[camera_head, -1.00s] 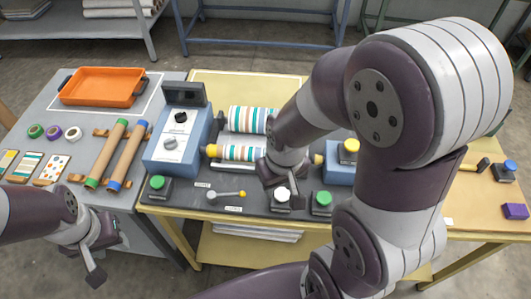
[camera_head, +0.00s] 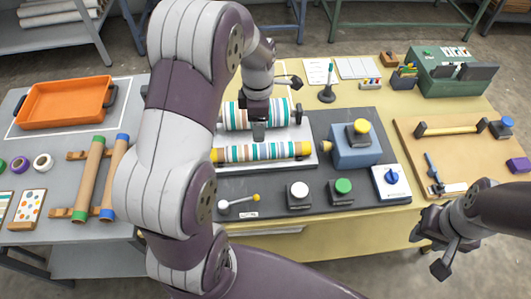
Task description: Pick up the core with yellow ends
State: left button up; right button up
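The core with yellow ends lies in the press under a striped wrap (camera_head: 270,152). Its yellow ends show at both sides of the wrap. A second, thicker striped roll (camera_head: 235,115) lies just behind it. My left gripper (camera_head: 259,132) points down over the middle of the wrapped core, at or just above it. I cannot tell whether it touches, and its fingers are seen too narrowly to tell open from shut. My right gripper (camera_head: 424,226) hangs at the right front, away from the core, by the table's front edge.
My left arm crosses the picture and hides the press's left side. Cores with green and blue ends (camera_head: 112,185) lie on the left table beside an orange tray (camera_head: 65,103). A blue box with yellow button (camera_head: 357,150) stands right of the press. Buttons line its front.

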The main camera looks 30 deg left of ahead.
aim_at(259, 147)
pick_arm(q)
jog(key=shift+n, duration=0.5)
jog(key=f, duration=0.4)
jog(key=f+p, duration=0.1)
jog(key=f, duration=0.3)
jog(key=f+p, duration=0.1)
jog(key=f, duration=0.3)
jog(key=shift+w+a+f, duration=0.2)
jog(key=shift+w+f, duration=0.15)
jog(key=shift+w, duration=0.05)
jog(key=c, duration=1.2)
